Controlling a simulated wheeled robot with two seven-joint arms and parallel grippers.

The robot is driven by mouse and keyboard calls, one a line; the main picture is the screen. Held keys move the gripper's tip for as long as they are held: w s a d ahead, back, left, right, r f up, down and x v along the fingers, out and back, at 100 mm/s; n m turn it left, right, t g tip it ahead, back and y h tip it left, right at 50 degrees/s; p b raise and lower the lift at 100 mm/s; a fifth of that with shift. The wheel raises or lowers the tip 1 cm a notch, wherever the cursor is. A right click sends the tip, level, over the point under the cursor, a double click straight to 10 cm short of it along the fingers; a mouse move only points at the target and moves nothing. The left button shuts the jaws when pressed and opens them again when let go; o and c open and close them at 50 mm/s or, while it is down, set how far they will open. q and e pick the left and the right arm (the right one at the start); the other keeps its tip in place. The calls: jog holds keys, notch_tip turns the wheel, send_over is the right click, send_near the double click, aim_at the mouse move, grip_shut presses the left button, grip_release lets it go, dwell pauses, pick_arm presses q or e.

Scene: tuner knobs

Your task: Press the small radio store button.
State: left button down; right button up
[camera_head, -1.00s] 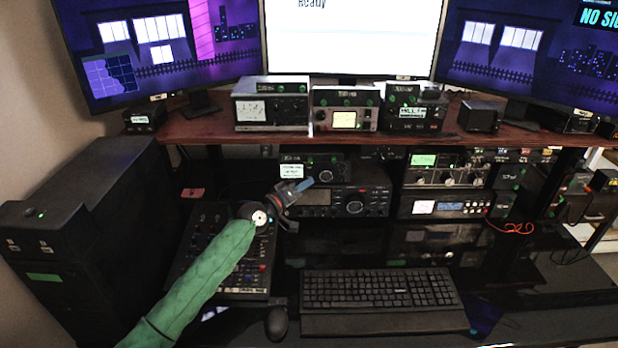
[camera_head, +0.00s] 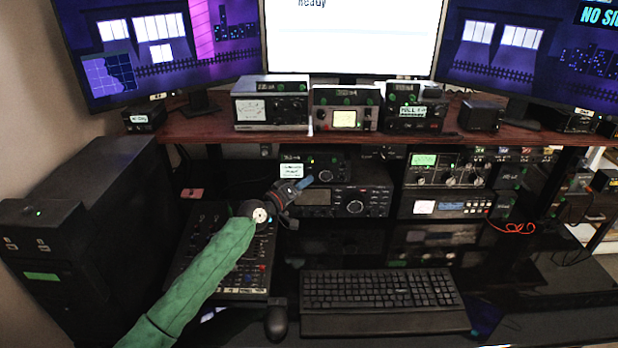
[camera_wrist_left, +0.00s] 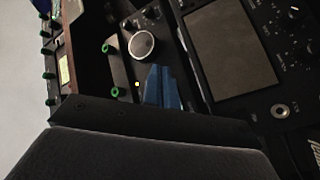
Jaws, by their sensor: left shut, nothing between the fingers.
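I cannot tell which part is the store button. My left gripper (camera_head: 306,182) has blue fingertips, shut and empty, in front of the small radio's lower left area. In the wrist view its fingers (camera_wrist_left: 163,75) cover part of the face beside the knob; contact is unclear. My right gripper is not in view.
The larger radio (camera_head: 376,200) with a dark screen is just below. A keyboard (camera_head: 380,290), a mouse (camera_head: 277,323) and a mixer (camera_head: 255,275) lie on the desk. The wooden shelf edge (camera_head: 215,130) with more devices is above. A black tower (camera_head: 85,225) stands at left.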

pick_arm(q)
jog(key=shift+w+b, duration=0.35)
dwell(0.5)
jog(key=shift+s, duration=0.15)
jog(key=shift+s+p, duration=0.4)
jog(key=shift+s, duration=0.2)
dwell(0.3)
jog(key=shift+s+p, duration=1.5)
jog(key=shift+s, duration=1.05)
